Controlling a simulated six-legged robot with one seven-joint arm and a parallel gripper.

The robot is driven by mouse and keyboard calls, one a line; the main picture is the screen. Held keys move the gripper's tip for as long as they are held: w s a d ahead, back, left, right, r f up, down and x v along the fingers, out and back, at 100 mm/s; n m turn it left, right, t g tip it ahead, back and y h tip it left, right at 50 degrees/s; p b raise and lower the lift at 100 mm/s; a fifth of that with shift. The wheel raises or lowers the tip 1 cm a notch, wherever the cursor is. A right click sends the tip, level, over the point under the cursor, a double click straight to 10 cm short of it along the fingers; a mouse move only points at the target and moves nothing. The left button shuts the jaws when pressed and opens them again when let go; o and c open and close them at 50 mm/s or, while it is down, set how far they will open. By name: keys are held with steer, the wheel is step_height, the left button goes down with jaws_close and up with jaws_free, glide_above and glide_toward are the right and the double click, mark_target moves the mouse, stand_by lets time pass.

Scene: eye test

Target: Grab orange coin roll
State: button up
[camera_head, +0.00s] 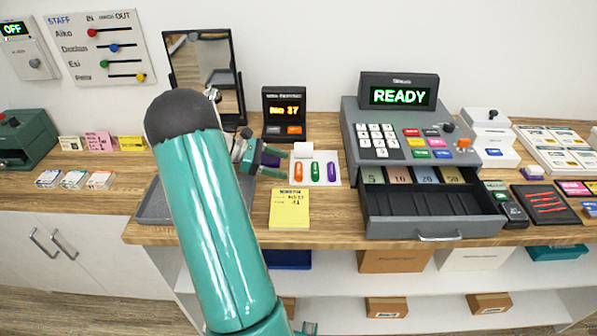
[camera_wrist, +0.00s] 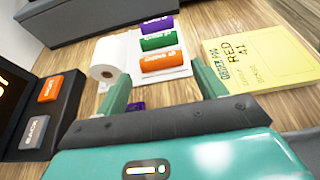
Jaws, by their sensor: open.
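The orange coin roll (camera_head: 298,172) lies on a white sheet (camera_head: 307,184) on the wooden counter. A green coin roll (camera_head: 315,172) and a purple coin roll (camera_head: 331,171) lie beside it to the right. In the wrist view the orange roll (camera_wrist: 164,62) is nearest me, with the green roll (camera_wrist: 158,41) and purple roll (camera_wrist: 157,23) beyond. My gripper (camera_head: 279,166) is open, just left of the sheet. In the wrist view the fingertips of my gripper (camera_wrist: 160,74) are spread to either side of the orange roll's near edge, with the roll beyond them.
A yellow notepad (camera_head: 289,212) lies in front. A dark device with an orange display (camera_head: 284,104) stands behind. The cash register (camera_head: 404,130), drawer open, is to the right.

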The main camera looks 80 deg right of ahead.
mark_target(296, 169)
steer(key=x, duration=0.4)
steer(key=shift+s+f, duration=0.1)
steer(key=shift+s, duration=0.15)
steer(key=c, duration=0.8)
steer(key=shift+c, duration=0.2)
steer(key=shift+r, duration=0.45)
step_height(296, 169, up, 2)
steer(key=shift+r, duration=0.1)
steer(key=s+a+r, duration=0.6)
steer(key=a+r, duration=0.4)
steer(key=a, duration=0.2)
steer(key=shift+s+a, duration=0.25)
steer(key=shift+s, duration=0.05)
